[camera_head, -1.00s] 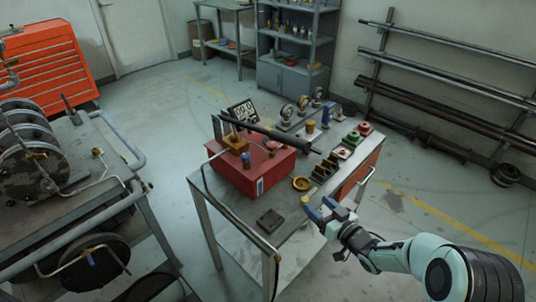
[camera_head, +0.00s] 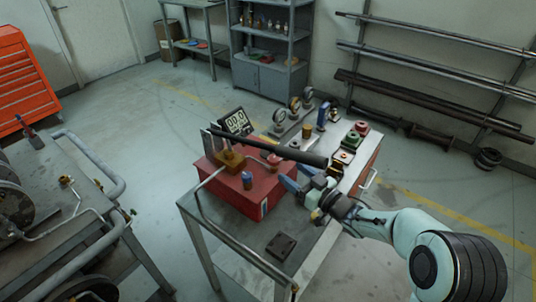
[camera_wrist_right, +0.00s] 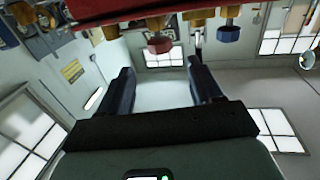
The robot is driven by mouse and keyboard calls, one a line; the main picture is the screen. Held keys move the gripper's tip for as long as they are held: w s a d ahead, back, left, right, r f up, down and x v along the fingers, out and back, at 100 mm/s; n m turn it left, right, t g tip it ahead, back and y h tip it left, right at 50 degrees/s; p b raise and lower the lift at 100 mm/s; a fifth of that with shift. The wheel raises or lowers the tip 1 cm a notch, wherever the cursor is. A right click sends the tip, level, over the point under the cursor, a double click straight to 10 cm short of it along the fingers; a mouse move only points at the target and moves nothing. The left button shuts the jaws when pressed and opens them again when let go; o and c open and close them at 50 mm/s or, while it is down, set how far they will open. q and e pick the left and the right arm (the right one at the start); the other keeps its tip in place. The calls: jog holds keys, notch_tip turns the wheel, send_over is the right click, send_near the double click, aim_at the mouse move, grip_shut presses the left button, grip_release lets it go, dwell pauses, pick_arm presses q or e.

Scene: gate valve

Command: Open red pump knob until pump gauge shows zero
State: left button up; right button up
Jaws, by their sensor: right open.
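The red pump box (camera_head: 228,190) stands on the workbench (camera_head: 258,240), with a long black lever (camera_head: 265,146) across its top. The red knob (camera_head: 272,159) is on its right side, partly hidden under the lever; it also shows in the right wrist view (camera_wrist_right: 160,44). The digital gauge (camera_head: 236,122) stands behind the pump; its small digits look like 00.0. My right gripper (camera_head: 287,178) is open and empty beside the pump's right side, close to the red knob. In the wrist view the knob lies beyond the fingers, between their directions, apart from them. My left gripper is out of view.
A blue knob (camera_head: 247,180) sits on the pump's front; it also shows in the wrist view (camera_wrist_right: 228,33). A dark square block (camera_head: 281,246) lies near the bench front. Gauges and valves stand along the bench's back right. A grey pipe-railed cart (camera_head: 65,215) stands at left.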

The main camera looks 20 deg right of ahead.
aim_at(269, 156)
jog(key=x, duration=1)
jog(key=shift+w+a, duration=0.2)
jog(key=shift+w, duration=0.1)
jog(key=c, duration=1)
jog(key=shift+r+n+g+y+p, duration=0.1)
jog(key=shift+n+g+y+p, duration=0.2)
jog(key=shift+n+y+p, duration=0.4)
jog(key=shift+a+y, duration=0.1)
jog(key=shift+y, duration=0.4)
jog(key=o, duration=1)
